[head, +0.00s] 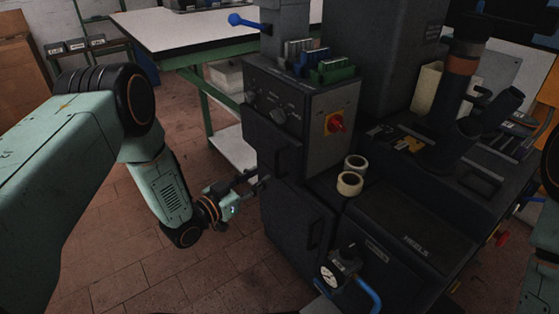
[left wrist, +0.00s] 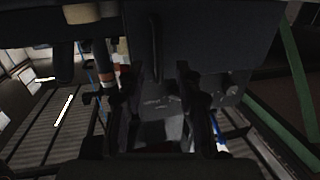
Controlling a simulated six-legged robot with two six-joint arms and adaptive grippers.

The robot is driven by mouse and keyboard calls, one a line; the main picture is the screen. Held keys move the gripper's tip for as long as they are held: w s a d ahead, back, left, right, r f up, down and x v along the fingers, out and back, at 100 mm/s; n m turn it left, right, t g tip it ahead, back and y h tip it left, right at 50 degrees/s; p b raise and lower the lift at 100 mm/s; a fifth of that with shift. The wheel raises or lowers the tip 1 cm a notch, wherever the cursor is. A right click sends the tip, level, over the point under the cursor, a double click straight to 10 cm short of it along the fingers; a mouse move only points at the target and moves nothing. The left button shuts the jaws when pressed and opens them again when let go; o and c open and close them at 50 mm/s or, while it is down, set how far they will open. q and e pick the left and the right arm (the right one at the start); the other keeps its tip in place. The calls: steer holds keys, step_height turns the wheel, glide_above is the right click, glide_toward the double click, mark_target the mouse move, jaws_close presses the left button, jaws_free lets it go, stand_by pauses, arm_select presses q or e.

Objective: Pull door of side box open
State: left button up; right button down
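The dark side box (head: 288,208) is on the left flank of the black machine, below the control panel. My left gripper (head: 256,181) is at the left edge of the box. In the left wrist view its two fingers (left wrist: 160,105) stand apart with nothing seen between their tips. A dark panel with a vertical handle (left wrist: 157,48) is just beyond them. I cannot tell whether the fingers touch the box. My right gripper is not in view.
A red rotary switch (head: 336,122) is on the control panel. Two tape rolls (head: 350,183) lie on the machine top. A green-framed table (head: 200,35) is behind. Brick floor (head: 140,240) is clear at left.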

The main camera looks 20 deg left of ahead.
mark_target(277, 174)
arm_select(q)
steer(key=shift+r+b+x, duration=0.2)
steer(key=shift+b+x, duration=0.3)
steer(key=shift+x, duration=0.75)
steer(key=shift+r+b+x, duration=0.15)
steer(key=shift+b+x, duration=0.3)
steer(key=shift+x, duration=0.85)
steer(key=shift+r+b+x, duration=0.2)
steer(key=shift+b+x, duration=0.3)
steer(key=shift+x, duration=0.75)
steer(key=shift+d, duration=0.15)
steer(key=shift+c, duration=0.3)
steer(key=shift+s, duration=0.1)
jaws_close()
